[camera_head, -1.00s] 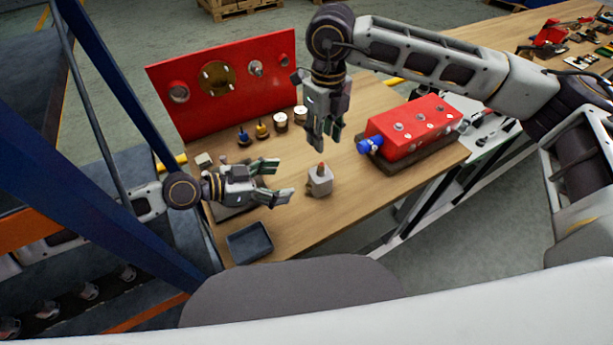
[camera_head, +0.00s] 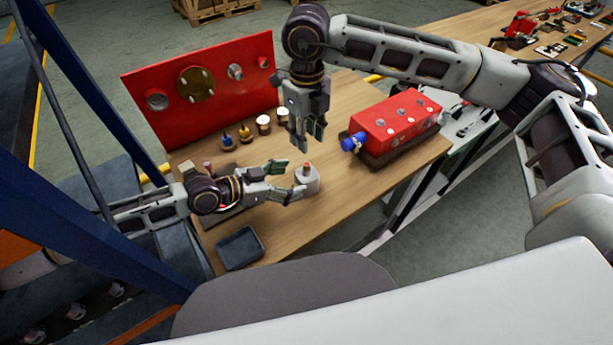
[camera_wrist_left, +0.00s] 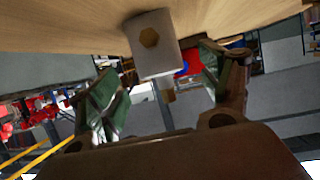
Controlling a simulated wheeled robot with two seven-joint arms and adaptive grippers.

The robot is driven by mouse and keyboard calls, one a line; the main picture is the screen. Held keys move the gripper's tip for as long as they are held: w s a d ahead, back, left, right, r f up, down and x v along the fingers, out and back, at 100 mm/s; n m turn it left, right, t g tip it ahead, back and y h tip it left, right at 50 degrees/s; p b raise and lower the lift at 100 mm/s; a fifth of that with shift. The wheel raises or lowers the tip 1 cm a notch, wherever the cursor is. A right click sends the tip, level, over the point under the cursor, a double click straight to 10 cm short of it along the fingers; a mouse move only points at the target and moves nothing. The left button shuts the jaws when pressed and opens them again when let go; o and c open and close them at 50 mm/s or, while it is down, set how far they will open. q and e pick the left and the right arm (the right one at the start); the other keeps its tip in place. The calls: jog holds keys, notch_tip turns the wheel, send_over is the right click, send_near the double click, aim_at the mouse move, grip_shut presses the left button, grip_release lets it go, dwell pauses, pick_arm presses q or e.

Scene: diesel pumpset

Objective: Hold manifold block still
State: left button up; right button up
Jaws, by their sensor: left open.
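The manifold block, which I take to be the small pale grey block (camera_head: 311,184) with an orange-brown fitting on top, stands on the wooden table. In the left wrist view the grey block (camera_wrist_left: 150,30) shows a hexagonal brown feature on its face. My left gripper (camera_head: 287,180) is open, its fingers pointing at the block from the left. In the left wrist view my left gripper (camera_wrist_left: 160,72) has a finger to each side, with the block ahead of the gap; contact cannot be made out. My right gripper (camera_head: 307,138) hangs fingers down behind the block, apparently open and empty.
A red panel (camera_head: 206,105) stands at the back left, with several small fittings (camera_head: 245,134) before it. A red box with a blue end (camera_head: 396,120) sits on the right. A dark tray (camera_head: 241,248) lies at the front left. Bare table (camera_head: 345,195) lies right of the block.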

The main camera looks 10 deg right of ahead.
aim_at(306, 177)
pick_arm(q)
jog(key=shift+x, duration=3)
jog(key=shift+c, duration=1.2)
jog(key=c, duration=1.3)
jog(key=shift+o, duration=0.2)
